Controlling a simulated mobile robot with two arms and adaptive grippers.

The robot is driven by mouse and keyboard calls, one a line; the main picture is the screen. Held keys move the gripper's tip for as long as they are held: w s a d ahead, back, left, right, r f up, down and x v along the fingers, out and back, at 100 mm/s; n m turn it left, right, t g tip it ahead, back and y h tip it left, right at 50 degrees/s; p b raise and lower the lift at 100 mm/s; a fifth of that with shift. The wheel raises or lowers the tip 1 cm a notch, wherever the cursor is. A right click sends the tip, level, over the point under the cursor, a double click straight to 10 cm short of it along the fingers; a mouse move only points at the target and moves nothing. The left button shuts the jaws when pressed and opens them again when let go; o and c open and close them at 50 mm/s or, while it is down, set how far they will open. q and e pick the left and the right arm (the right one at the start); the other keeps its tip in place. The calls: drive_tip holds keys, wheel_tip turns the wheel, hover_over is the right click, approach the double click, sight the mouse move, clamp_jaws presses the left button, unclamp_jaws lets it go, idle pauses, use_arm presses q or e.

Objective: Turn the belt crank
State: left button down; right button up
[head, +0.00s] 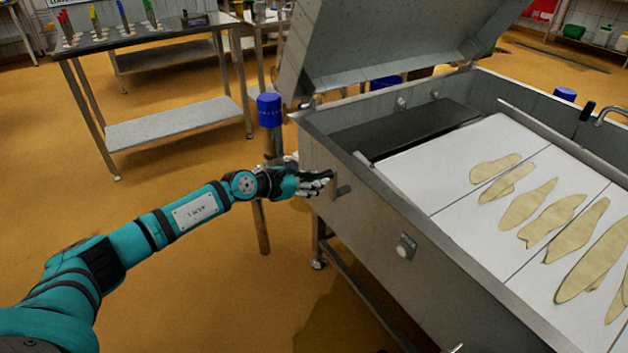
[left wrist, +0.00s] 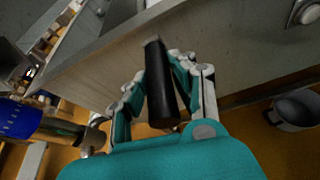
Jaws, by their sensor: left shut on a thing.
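The belt crank (head: 341,178) is a grey metal arm on the near left side of the steel machine. Its black handle (left wrist: 161,85) fills the middle of the left wrist view, pointing away from my palm toward the machine's wall. My left gripper (head: 314,184) is shut on this handle, with fingers on both sides of it; the gripper also shows in the left wrist view (left wrist: 160,95). In the head view the fingers mostly hide the handle. My right gripper is not in view.
The steel machine (head: 385,210) has a raised lid (head: 375,45) and a white belt (head: 440,180) with several flat beige pieces. A round button (head: 405,247) is on its side. A blue-capped post (head: 269,110) stands close behind my gripper. A steel table (head: 150,40) is at the back left.

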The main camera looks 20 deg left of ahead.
use_arm(q)
drive_tip(key=c, duration=1.1)
unclamp_jaws()
drive_tip(key=shift+d, duration=0.1)
drive_tip(key=v, duration=1.2)
